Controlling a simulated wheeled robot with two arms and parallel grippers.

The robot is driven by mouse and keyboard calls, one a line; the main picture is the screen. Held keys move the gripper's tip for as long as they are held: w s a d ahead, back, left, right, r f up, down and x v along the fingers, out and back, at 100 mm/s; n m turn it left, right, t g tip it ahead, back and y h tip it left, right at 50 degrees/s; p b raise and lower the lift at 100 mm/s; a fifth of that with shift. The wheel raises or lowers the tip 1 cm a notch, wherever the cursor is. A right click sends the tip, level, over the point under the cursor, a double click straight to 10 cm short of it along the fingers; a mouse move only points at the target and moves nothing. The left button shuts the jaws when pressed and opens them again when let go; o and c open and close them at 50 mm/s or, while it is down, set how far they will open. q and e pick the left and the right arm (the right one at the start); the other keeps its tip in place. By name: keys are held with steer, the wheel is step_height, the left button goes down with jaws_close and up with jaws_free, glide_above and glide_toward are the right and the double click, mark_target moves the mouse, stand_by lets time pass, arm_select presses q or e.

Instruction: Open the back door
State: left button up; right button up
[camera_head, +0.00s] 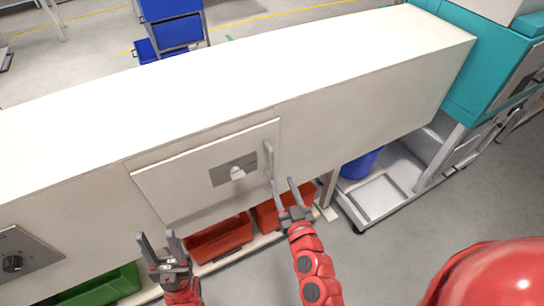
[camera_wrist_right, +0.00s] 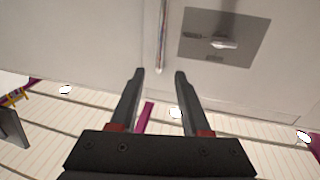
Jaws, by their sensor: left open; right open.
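The back door (camera_head: 190,190) is a flat white panel on the side of the long white machine, and it looks shut. It has a vertical bar handle (camera_head: 268,160) near its right edge and a grey latch plate (camera_head: 233,170) with a light knob beside it. My right gripper (camera_head: 283,186) is open and empty, just below the handle. In the right wrist view the handle (camera_wrist_right: 162,40) hangs beyond and between the open fingers, with the latch plate (camera_wrist_right: 222,36) to its right. My left gripper (camera_head: 157,243) is open and empty below the door's lower left part.
Red bins (camera_head: 220,238) and a green bin (camera_head: 105,287) sit under the machine. A control panel with a black knob (camera_head: 13,263) is at the left. A white cart (camera_head: 380,195) and a teal machine (camera_head: 490,70) stand at the right. Floor is free in front.

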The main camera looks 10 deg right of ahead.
mark_target(273, 161)
steer(key=w, duration=0.3)
steer(key=w+p, duration=0.1)
steer(key=w, duration=0.3)
steer(key=w+a, duration=0.1)
steer(key=w, duration=0.2)
steer(key=shift+w+a, duration=0.1)
steer(key=shift+w, duration=0.15)
jaws_close()
stand_by(0.9)
